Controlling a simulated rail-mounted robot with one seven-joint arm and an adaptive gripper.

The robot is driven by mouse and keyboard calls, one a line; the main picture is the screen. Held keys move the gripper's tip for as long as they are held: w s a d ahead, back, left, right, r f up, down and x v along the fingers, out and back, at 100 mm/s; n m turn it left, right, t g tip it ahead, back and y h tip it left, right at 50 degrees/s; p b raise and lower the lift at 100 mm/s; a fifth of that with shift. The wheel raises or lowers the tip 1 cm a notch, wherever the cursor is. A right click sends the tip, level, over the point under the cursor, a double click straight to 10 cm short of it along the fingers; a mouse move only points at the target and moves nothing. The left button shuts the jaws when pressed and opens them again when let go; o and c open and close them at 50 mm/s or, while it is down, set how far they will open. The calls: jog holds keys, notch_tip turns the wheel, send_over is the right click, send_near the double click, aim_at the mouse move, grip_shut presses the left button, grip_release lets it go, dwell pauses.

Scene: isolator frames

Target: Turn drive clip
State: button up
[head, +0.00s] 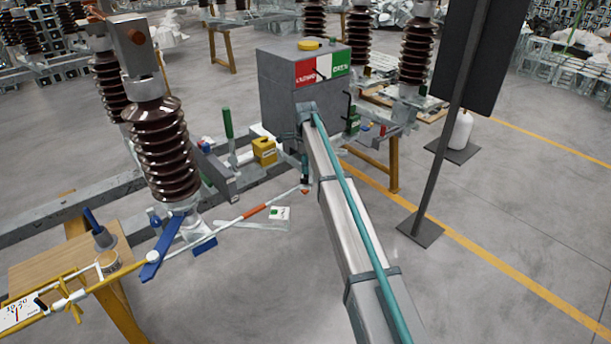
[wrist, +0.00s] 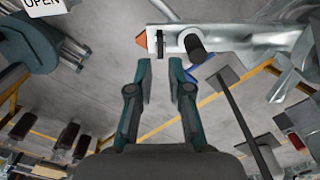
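In the wrist view my gripper (wrist: 161,72) has its two teal fingers apart, with bare floor showing in the gap between them. Just beyond the fingertips is a grey metal bracket (wrist: 228,36) with an orange pointed end (wrist: 141,39). A small dark slotted part (wrist: 160,45), perhaps the drive clip, sits on it beside a black round knob (wrist: 195,47). The fingers appear apart from these parts. In the head view an orange-red tip (head: 305,190) shows at the end of a white rod with an orange band (head: 257,210). I cannot make out my fingers clearly there.
A grey drive box (head: 305,85) with red and green labels stands behind. Brown ribbed insulators (head: 165,155) stand at left. A yellow padlock-like block (head: 264,149) and a green handle (head: 228,123) are nearby.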

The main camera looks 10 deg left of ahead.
aim_at(307, 182)
jog(key=shift+f+p, duration=0.65)
jog(key=shift+f, duration=2)
jog(key=shift+c, duration=0.2)
grip_shut()
